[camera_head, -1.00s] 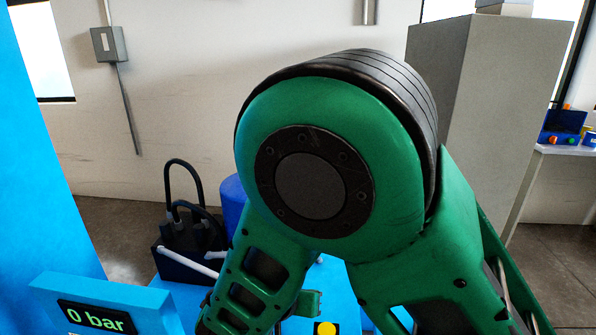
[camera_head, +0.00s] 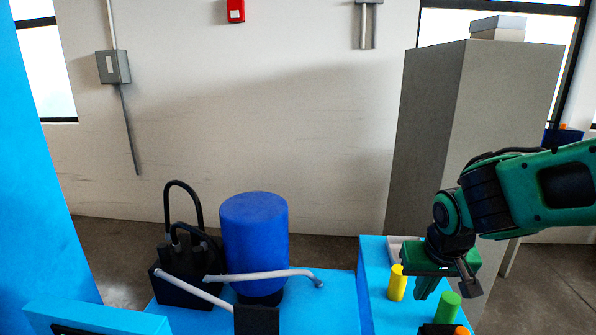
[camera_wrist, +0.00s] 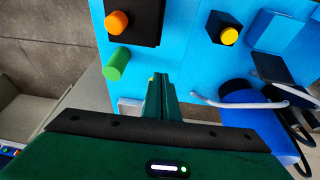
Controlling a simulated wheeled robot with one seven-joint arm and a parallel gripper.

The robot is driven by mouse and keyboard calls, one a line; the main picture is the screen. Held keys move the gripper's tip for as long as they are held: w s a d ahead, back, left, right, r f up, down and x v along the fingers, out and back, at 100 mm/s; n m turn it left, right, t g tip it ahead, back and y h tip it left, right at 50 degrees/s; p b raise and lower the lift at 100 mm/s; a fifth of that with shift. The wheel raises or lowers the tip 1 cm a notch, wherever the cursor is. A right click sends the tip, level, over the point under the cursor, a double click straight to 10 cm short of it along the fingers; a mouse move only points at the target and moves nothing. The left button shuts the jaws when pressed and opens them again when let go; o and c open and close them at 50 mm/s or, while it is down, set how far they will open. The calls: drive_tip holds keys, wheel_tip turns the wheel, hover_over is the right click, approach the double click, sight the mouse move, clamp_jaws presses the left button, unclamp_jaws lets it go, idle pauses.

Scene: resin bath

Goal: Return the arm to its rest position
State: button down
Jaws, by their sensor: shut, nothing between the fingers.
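My gripper (camera_head: 425,289) hangs at the right of the head view, fingers pointing down over the blue bench, near a yellow cylinder (camera_head: 397,283) and a green cylinder (camera_head: 447,308). In the wrist view my gripper's fingers (camera_wrist: 160,80) are together with nothing between them. The green cylinder (camera_wrist: 116,64) shows left of the fingers in that view. My arm reaches in from the right edge of the head view, bent at the wrist. Whether the fingertips touch anything is hard to tell.
The blue bench (camera_head: 375,302) holds a blue drum (camera_head: 255,240) and a black pump-like unit (camera_head: 185,284) with a grey pipe (camera_head: 262,275). A tall grey cabinet (camera_head: 425,140) stands behind my gripper. An orange knob (camera_wrist: 117,22) and a yellow knob (camera_wrist: 229,36) sit on black blocks.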

drive_tip(key=s+d+r+m+g, duration=0.1)
drive_tip(key=s+d+m+g, duration=0.1)
drive_tip(key=s+d, duration=0.5)
drive_tip(key=s+d+r+m+g+y, duration=0.1)
drive_tip(key=s+d+m, duration=0.2)
drive_tip(key=s+d, duration=0.4)
drive_tip(key=s, duration=0.6)
drive_tip(key=shift+s+d+g, duration=0.3)
drive_tip(key=shift+s+g, duration=0.05)
drive_tip(key=shift+g, duration=0.05)
drive_tip(key=shift+w+f, duration=0.25)
drive_tip(key=shift+w, duration=0.4)
idle(0.5)
